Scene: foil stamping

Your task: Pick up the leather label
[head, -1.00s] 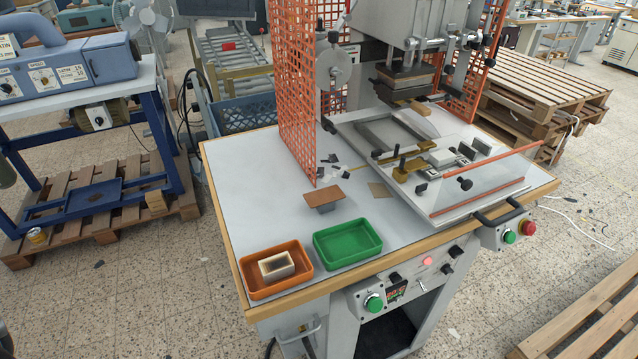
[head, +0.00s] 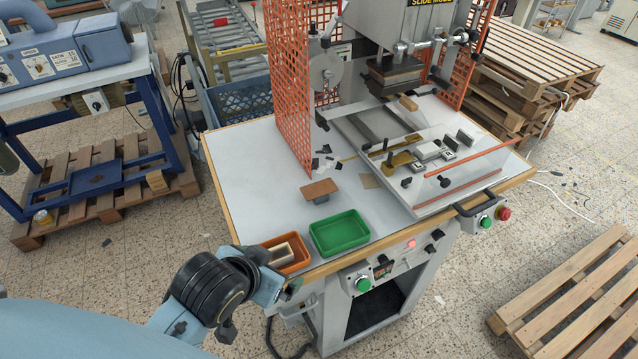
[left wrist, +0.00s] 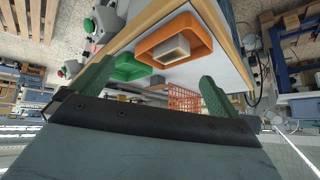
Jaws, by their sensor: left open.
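The leather label appears to be the flat brown rectangle (head: 320,189) lying on a small grey stand on the white table top. My left gripper (head: 274,286) is at the table's front left corner, in front of the orange tray and well short of the brown piece. In the left wrist view, its two green fingers (left wrist: 156,72) are spread wide with nothing between them. I cannot make out the brown piece clearly in that view. My right gripper is not in view.
An orange tray (head: 299,263) holding a pale hollow box (head: 284,252) is partly hidden by my left arm. A green tray (head: 340,233) sits beside it. An orange mesh guard (head: 290,90) and the stamping press (head: 395,70) stand behind.

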